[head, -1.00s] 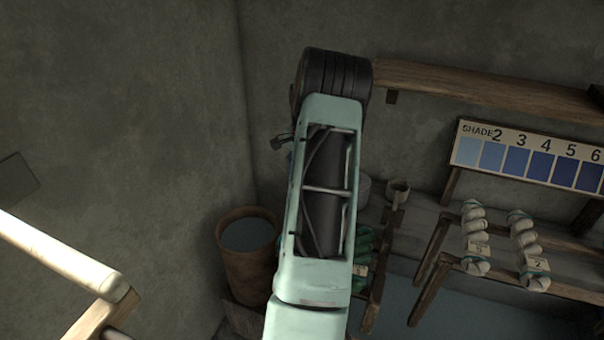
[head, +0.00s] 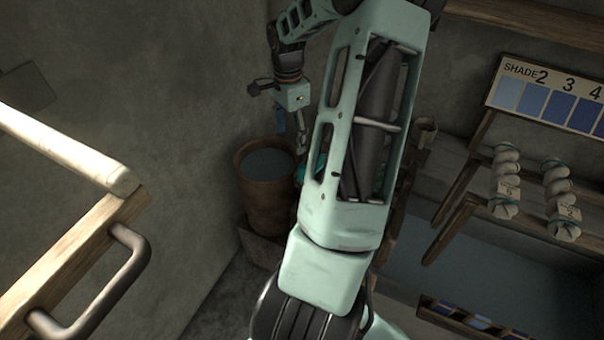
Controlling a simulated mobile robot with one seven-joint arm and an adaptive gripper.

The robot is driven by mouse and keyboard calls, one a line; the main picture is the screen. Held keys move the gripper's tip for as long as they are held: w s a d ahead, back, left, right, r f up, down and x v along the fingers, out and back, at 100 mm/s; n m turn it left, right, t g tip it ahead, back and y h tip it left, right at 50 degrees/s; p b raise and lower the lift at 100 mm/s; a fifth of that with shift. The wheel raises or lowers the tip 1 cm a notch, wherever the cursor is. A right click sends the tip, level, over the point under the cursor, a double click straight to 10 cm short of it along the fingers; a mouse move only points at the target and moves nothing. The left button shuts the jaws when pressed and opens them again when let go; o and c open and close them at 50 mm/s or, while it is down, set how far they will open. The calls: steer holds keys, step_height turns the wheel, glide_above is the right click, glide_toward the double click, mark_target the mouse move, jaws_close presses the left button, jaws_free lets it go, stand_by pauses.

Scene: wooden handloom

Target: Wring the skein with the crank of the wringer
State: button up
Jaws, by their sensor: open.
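My gripper (head: 291,135) is open and seen from behind at upper centre, fingers pointing down. It is in front of or above the brown bucket (head: 266,198) of bluish-grey liquid; the gap cannot be judged. Teal material (head: 319,168) shows just right of the fingers, mostly hidden by my arm. I cannot tell whether it is the skein to be wrung or whether the gripper touches it. No wringer or crank is clearly recognisable; my arm hides the area right of the bucket.
At left, close by, are a pale round bar (head: 70,150), a wooden beam (head: 75,260) and a bent metal handle (head: 125,280). A shade board (head: 550,95), a cup (head: 425,132) and a tray with blue pieces (head: 470,320) are at right.

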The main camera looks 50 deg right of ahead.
mark_target(301, 166)
steer(key=s+a, duration=0.1)
steer(key=s, duration=0.2)
steer(key=s+a+p, duration=0.1)
steer(key=s+a, duration=0.2)
steer(key=s, duration=0.2)
steer(key=shift+s+a+r, duration=0.2)
steer(key=shift+s+a, duration=0.05)
steer(key=shift+s, duration=0.1)
steer(key=f+b, duration=0.4)
steer(key=f, duration=0.1)
steer(key=shift+w+d+f, duration=0.1)
steer(key=shift+w+f, duration=0.1)
steer(key=shift+w, duration=0.15)
jaws_close()
